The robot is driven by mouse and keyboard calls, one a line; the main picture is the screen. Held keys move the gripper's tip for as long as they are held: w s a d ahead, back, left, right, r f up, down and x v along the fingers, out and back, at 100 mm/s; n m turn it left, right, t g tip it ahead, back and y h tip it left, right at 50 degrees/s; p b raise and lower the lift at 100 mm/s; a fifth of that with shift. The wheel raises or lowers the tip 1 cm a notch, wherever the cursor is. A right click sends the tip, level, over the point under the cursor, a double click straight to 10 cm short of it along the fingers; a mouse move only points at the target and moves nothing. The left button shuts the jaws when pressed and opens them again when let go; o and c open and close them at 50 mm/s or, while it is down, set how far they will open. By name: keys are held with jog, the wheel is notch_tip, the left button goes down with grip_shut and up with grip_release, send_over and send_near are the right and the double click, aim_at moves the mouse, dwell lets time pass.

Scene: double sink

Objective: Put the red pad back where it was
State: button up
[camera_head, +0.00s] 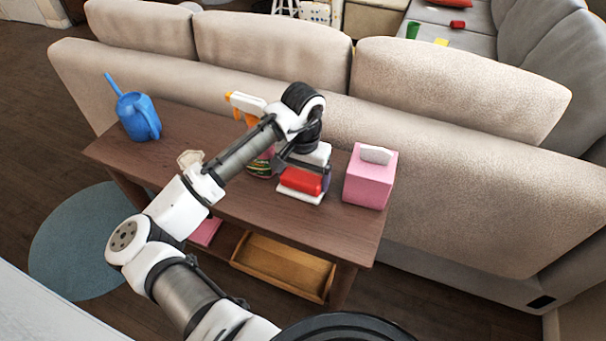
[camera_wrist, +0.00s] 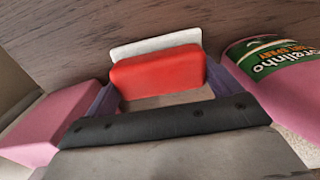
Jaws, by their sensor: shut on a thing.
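The red pad (camera_head: 300,180) is a small rounded block over the wooden table, left of the pink tissue box. In the wrist view the red pad (camera_wrist: 158,72) spans the space between the two purple fingers of my gripper (camera_wrist: 163,84), which is shut on it. A flat white pad (camera_head: 299,195) shows just below the red pad. In the wrist view the white pad (camera_wrist: 152,43) shows past the red pad's far edge. I cannot tell whether the red pad touches it. The arm hides part of the area behind.
The pink tissue box (camera_head: 370,178) stands close on the right. A green-labelled can (camera_head: 260,168) and a white-and-orange spray bottle (camera_head: 246,104) are close on the left. A blue watering can (camera_head: 137,116) stands at the table's left end. The sofa (camera_head: 440,170) borders the table's back.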

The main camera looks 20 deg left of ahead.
jog(key=shift+f, duration=0.15)
jog(key=o, duration=1)
jog(key=shift+c, duration=0.2)
